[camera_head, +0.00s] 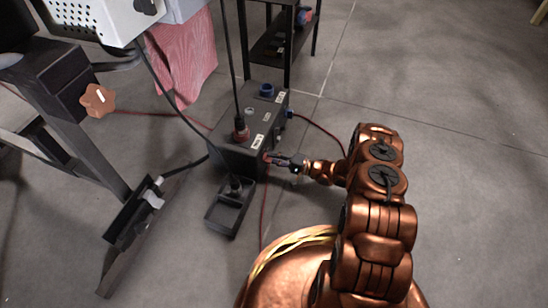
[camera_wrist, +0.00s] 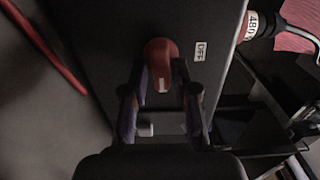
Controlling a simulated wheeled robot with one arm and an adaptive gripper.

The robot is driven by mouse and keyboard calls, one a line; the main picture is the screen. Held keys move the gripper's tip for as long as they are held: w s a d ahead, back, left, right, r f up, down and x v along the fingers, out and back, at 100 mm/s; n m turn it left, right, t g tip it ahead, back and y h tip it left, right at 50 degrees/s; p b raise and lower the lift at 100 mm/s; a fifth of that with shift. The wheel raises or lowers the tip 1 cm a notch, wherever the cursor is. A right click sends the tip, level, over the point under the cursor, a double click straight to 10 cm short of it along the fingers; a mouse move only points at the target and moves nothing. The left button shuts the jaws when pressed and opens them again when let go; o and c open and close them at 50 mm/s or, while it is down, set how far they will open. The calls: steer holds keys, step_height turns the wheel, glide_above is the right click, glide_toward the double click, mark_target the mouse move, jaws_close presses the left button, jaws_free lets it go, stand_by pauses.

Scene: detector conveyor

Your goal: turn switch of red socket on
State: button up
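The red socket (camera_head: 240,133) is on top of the dark box, with a black cable plugged into it. In the wrist view, a red switch knob (camera_wrist: 161,58) with a white mark is on the dark box face. The white mark is at the knob's end toward my gripper. An OFF label (camera_wrist: 200,51) is to the knob's right. My gripper (camera_head: 275,159) is at the right side of the box. In the wrist view its two fingers (camera_wrist: 162,80) flank the knob closely; whether they press on it is not clear. The ON label is not visible.
The dark box (camera_head: 226,158) stands on the floor, with a blue socket (camera_head: 267,90) on its far top. A metal stand (camera_head: 75,120) is to the left. Open floor (camera_head: 470,130) is to the right.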

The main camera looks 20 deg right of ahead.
steer(key=shift+o, duration=0.7)
steer(key=shift+d+r, duration=0.1)
steer(key=shift+d, duration=0.05)
steer(key=v, duration=1.1)
steer(key=shift+s+d, duration=0.25)
steer(key=shift+d, duration=0.05)
